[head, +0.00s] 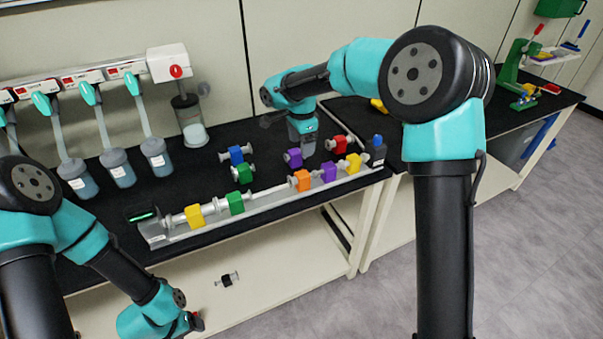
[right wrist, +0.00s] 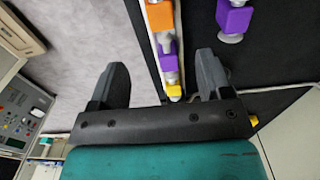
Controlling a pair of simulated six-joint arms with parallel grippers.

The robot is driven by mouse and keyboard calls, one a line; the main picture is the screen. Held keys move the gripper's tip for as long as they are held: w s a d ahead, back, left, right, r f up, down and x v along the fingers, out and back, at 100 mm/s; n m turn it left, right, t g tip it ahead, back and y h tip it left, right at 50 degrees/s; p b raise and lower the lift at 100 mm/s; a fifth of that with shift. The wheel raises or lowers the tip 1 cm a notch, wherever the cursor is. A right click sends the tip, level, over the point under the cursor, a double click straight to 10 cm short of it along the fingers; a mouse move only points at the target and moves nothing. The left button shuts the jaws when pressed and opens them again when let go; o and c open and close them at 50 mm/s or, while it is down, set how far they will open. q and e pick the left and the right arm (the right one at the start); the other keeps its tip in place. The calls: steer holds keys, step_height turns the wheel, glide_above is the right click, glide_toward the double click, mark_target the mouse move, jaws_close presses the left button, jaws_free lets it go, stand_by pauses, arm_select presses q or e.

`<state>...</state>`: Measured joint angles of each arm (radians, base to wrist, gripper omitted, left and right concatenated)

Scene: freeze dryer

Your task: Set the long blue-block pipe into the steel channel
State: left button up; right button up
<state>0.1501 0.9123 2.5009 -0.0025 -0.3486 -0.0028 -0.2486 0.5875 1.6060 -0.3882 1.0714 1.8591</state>
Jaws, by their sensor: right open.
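The blue-block pipe (head: 236,154) lies on the black bench top behind the steel channel, its ends showing on both sides of the block. The steel channel (head: 154,230) runs along the bench's front edge and holds pipes with yellow, green, orange, purple and yellow blocks. My right gripper (head: 303,146) points down over the bench, right of the blue-block pipe and close to a loose purple block (head: 293,158). In the right wrist view its jaws (right wrist: 161,90) are open, with nothing gripped. My left gripper (head: 192,322) is low in front of the bench, its jaws unclear.
Loose pipes with green (head: 243,174) and red (head: 339,145) blocks lie behind the channel. Flasks (head: 118,168) hang at the back left beside a glass cylinder (head: 188,118). A black-block piece (head: 227,281) lies on the lower shelf. The bench middle behind the blocks is clear.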

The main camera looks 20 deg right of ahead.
mark_target(302, 174)
step_height(302, 174, down, 15)
steer(key=shift+r, duration=0.1)
stand_by(0.5)
steer(key=shift+c, duration=0.4)
steer(key=c, duration=1.1)
steer(key=shift+o, duration=0.2)
steer(key=shift+d, duration=0.15)
steer(key=o, duration=1.1)
steer(key=shift+o, duration=0.2)
step_height(302, 174, up, 17)
steer(key=shift+r, duration=0.15)
